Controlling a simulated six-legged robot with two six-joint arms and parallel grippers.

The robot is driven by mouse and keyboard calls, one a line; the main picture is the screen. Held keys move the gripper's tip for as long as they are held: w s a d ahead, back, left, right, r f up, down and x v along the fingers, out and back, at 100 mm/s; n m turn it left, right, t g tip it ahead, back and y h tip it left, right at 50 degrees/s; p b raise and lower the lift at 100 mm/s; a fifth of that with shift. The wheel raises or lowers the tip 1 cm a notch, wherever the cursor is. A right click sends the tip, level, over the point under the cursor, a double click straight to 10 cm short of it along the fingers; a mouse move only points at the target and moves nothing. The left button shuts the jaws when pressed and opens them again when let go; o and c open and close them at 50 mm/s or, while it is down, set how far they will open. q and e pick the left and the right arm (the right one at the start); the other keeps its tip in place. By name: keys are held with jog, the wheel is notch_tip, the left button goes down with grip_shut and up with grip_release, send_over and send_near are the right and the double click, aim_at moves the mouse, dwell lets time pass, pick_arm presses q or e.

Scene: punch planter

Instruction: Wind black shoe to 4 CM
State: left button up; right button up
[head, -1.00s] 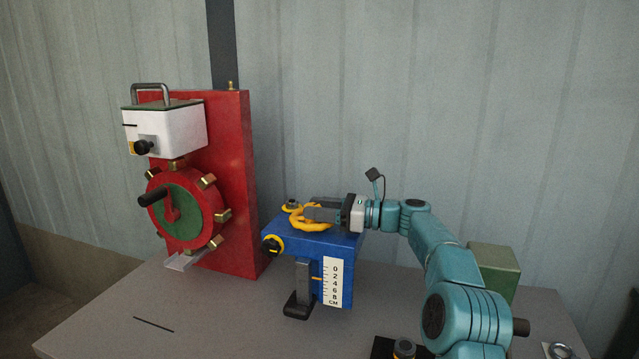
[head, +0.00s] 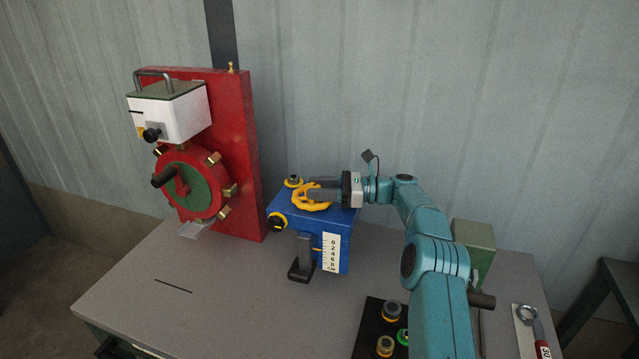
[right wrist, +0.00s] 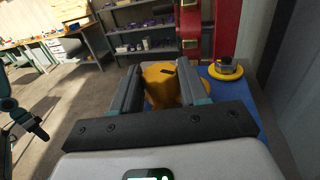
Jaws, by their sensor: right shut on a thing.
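The black shoe (head: 301,271) hangs on a grey bar at the lower front of the blue box (head: 285,206), just above or at the table; I cannot tell which. A white scale (head: 332,252) marked 0 to 8 CM is on the box face. A small orange pointer (head: 317,249) lies beside it, around the 2 to 4 marks; the exact reading is too small to tell. My right gripper (head: 311,194) is shut on the yellow handwheel (head: 304,204) on top of the box. In the right wrist view, yellow (right wrist: 160,88) shows between the fingers. My left gripper is out of view.
A red machine (head: 232,150) with a toothed wheel stands left of the box. The table's front left is clear.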

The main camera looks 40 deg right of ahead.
jog(key=o, duration=1.1)
jog(key=shift+c, duration=0.2)
jog(key=shift+s, duration=0.1)
jog(key=v, duration=0.7)
jog(key=shift+d, duration=0.15)
